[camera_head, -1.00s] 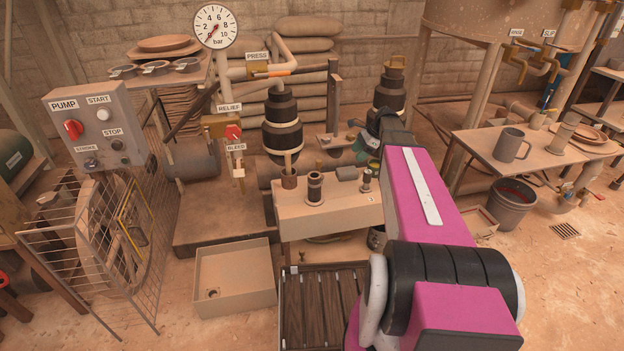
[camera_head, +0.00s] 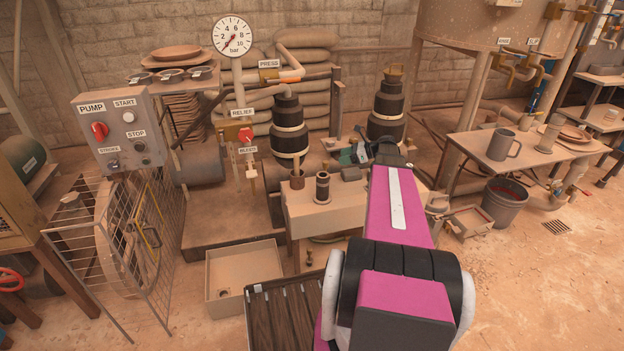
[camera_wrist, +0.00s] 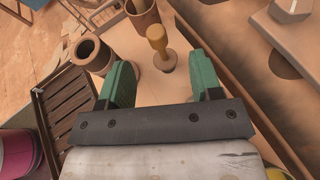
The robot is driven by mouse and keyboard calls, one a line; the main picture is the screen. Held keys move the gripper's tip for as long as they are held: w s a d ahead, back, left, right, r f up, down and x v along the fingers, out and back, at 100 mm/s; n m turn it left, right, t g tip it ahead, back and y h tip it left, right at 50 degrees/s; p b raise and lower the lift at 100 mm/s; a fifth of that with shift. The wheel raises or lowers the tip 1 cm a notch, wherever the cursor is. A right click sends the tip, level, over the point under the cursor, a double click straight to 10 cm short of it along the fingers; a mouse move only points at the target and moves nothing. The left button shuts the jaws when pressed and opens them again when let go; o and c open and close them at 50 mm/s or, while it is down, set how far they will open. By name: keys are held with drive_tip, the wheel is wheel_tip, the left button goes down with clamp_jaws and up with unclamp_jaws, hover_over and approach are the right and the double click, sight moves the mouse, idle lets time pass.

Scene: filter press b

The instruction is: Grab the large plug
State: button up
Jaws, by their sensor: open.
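The plug is likely the upright piece with a rounded tan knob (camera_wrist: 157,38) in the wrist view. It stands on the pale bench top just beyond my fingertips, about centred between them. In the head view I cannot make it out; my arm likely covers it. My gripper (camera_wrist: 162,75) is open and empty, with its green fingers spread above the bench. In the head view my gripper (camera_head: 357,153) is over the bench (camera_head: 318,217), partly behind my magenta arm.
A hollow dark cylinder (camera_wrist: 91,54) and a brown cup (camera_wrist: 143,14) stand close by the knobbed piece. A slatted crate (camera_head: 262,312) and a tan tray (camera_head: 240,272) are in front of the bench.

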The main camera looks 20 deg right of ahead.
drive_tip(key=shift+s+f+x, duration=0.1)
drive_tip(key=shift+x, duration=1.7)
drive_tip(key=shift+s+f+x, duration=0.1)
drive_tip(key=shift+s+x, duration=0.05)
drive_tip(key=shift+x, duration=1.65)
drive_tip(key=shift+s+f+x, duration=0.1)
drive_tip(key=shift+x, duration=1.7)
clamp_jaws()
